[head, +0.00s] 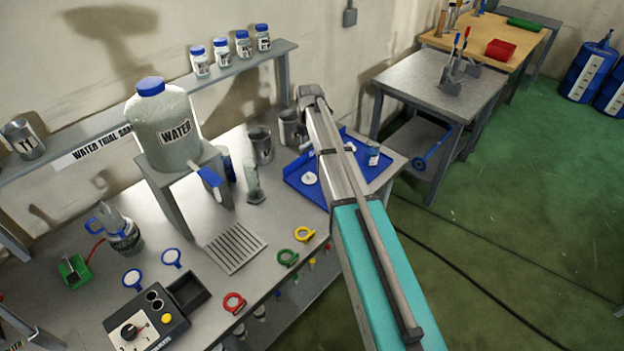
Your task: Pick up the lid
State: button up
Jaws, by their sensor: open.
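A small white round piece (310,179), which looks like a lid, lies flat on the left part of a blue tray (291,181) on the workbench. A small jar (373,155) with a white and blue label stands on the tray's right side. My arm reaches from the lower right up over the tray and covers its middle. My gripper is not visible; the arm hides whatever is beneath it. I cannot tell how far the gripper is from the white piece.
A large water bottle (165,129) with a blue cap stands on a raised stand left of the tray. Metal cups (261,145) stand behind the tray. Colored rings (288,258) and a control box (143,328) lie nearer. A grey side table (425,81) stands right.

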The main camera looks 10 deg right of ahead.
jog(key=b, duration=0.8)
send_over(309, 173)
jog(key=shift+w+d+f, duration=0.1)
jog(key=shift+w+f, duration=0.05)
jog(key=shift+f, duration=1.85)
jog(key=shift+w+d+f, duration=0.1)
jog(key=shift+w+f, duration=0.05)
jog(key=shift+f, duration=1.85)
jog(key=shift+f, duration=0.15)
jog(key=f+b, duration=0.3)
jog(key=shift+s+a, duration=0.15)
jog(key=shift+s, duration=0.2)
jog(key=shift+f+b, duration=1)
grip_shut()
